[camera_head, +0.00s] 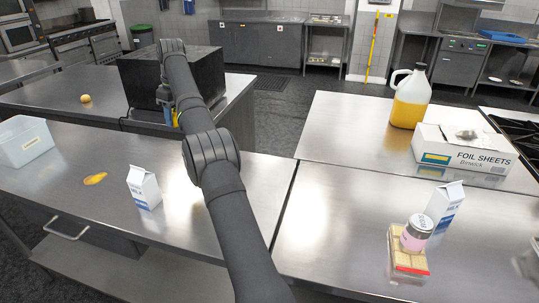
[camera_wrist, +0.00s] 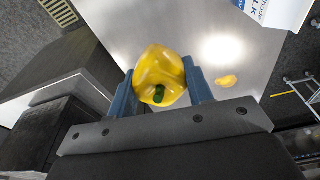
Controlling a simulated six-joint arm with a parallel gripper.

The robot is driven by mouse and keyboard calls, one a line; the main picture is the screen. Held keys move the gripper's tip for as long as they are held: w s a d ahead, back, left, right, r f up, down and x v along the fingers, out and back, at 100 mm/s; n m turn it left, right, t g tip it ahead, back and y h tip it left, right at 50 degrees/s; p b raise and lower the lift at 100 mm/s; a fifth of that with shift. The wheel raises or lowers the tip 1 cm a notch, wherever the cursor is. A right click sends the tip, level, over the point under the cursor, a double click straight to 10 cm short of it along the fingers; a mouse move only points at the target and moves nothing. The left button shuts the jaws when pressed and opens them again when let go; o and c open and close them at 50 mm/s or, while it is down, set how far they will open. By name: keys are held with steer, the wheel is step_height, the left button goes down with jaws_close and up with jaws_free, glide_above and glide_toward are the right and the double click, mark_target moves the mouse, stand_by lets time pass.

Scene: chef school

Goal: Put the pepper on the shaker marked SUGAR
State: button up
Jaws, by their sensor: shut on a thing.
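A yellow pepper (camera_wrist: 158,68) with a green stem sits between the two blue fingers of my gripper (camera_wrist: 160,78) in the wrist view. The gripper is shut on it. In the head view only a sliver of the pepper (camera_head: 176,119) shows, mostly hidden behind my arm, over the left part of the benches. A shaker (camera_head: 416,233) with a grey lid and pink label stands on the right bench, far from my gripper. Its lettering is turned and too small to read surely.
A milk carton (camera_head: 444,206) stands close behind the shaker; another (camera_head: 144,188) stands on the left bench near a flat yellow piece (camera_head: 95,178). A foil box (camera_head: 465,148) and yellow jug (camera_head: 410,100) stand behind. A white tub (camera_head: 24,141) is at left. Right bench's left half is clear.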

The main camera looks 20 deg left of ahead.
steer(key=w+d+r+m, duration=0.25)
steer(key=w+d, duration=0.25)
steer(key=d, duration=0.7)
steer(key=w+d+r+m, duration=0.1)
steer(key=w+d+r, duration=0.3)
steer(key=d, duration=0.8)
steer(key=s+d+r+m+t, duration=0.15)
steer(key=d+m, duration=0.35)
steer(key=d, duration=2.2)
steer(key=s+d+m+h, duration=0.1)
steer(key=s+d+m, duration=0.1)
steer(key=s+d, duration=0.75)
steer(key=s+d+m, duration=0.2)
steer(key=s+d, duration=0.4)
steer(key=d, duration=0.6)
steer(key=s+d+f+m, duration=0.15)
steer(key=s+d, duration=0.25)
steer(key=s, duration=0.6)
steer(key=s+d+f+m, duration=0.1)
steer(key=s+d+m, duration=0.25)
steer(key=s, duration=0.55)
glide_above(422, 220)
steer(key=shift+n+h, duration=0.25)
steer(key=shift+h, duration=0.15)
steer(key=f, duration=0.7)
steer(key=shift+s+f, duration=0.1)
steer(key=shift+s, duration=0.2)
steer(key=shift+f, duration=1.9)
steer(key=shift+f, duration=0.1)
